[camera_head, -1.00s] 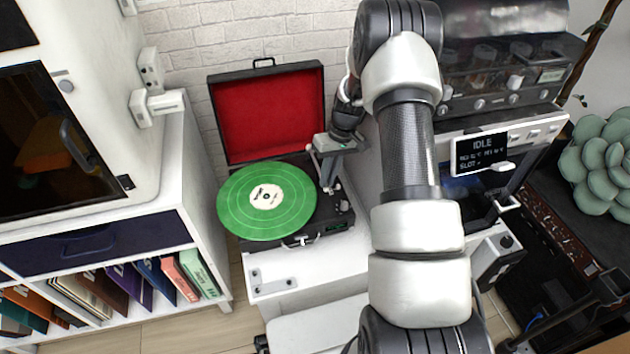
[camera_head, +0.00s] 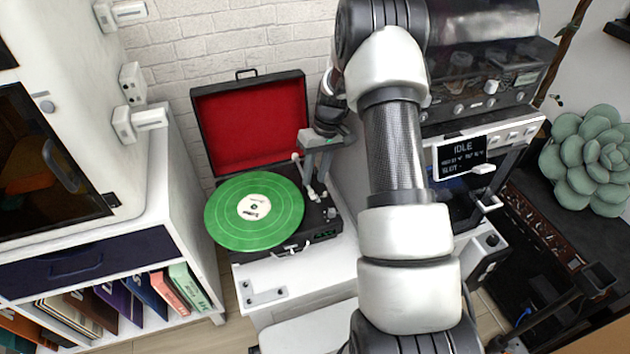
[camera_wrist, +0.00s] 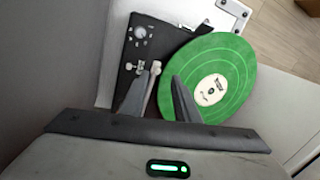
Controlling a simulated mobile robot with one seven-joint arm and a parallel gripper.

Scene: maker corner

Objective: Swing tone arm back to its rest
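The record player (camera_head: 318,232) is an open dark case with a red-lined lid (camera_head: 250,120). A green record (camera_head: 232,225) with a pale label lies on its platter. The slim pale tone arm (camera_head: 298,164) is at the right of the record, partly hidden by my gripper. My gripper (camera_head: 316,184) is over the player's right side, fingers pointing down. In the wrist view, the fingers of my gripper (camera_wrist: 160,92) stand apart. The tone arm (camera_wrist: 155,70) shows in the gap between them, beside the record (camera_wrist: 236,72). I cannot tell whether a finger touches it.
The player stands on a white cabinet (camera_head: 265,290). A white shelf unit (camera_head: 150,215) with colourful sleeves is at the left. A coffee machine (camera_head: 500,85) with an IDLE display (camera_head: 460,158) and a succulent (camera_head: 590,160) are at the right. The raised lid and brick wall bound the back.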

